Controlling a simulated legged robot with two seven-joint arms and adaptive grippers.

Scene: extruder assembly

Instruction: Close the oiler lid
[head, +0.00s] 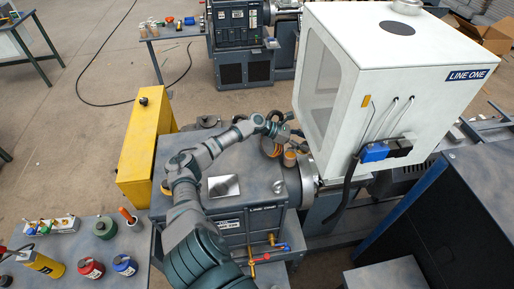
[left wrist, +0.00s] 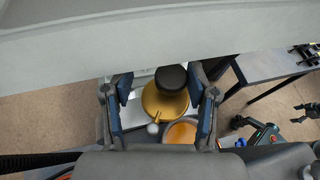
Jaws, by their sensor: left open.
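The oiler stands at the right end of the grey machine top in the head view, beside the white enclosure. Its orange opening (left wrist: 181,133) shows uncovered in the left wrist view, and its orange cup (head: 290,158) shows in the head view. The round gold lid (left wrist: 153,103) with a black knob (left wrist: 171,78) sits beside the opening, swung off it. My left gripper (left wrist: 162,112) is open above the oiler, its two fingers on either side of the lid, apparently not touching it. It also shows in the head view (head: 285,131).
The white enclosure (head: 400,80) rises close to the right of the oiler. A flat metal plate (head: 224,186) lies on the machine top, with colored valves (head: 268,243) below its front. A dark claw-like shape (left wrist: 309,111) at the left wrist view's right edge may be my right gripper.

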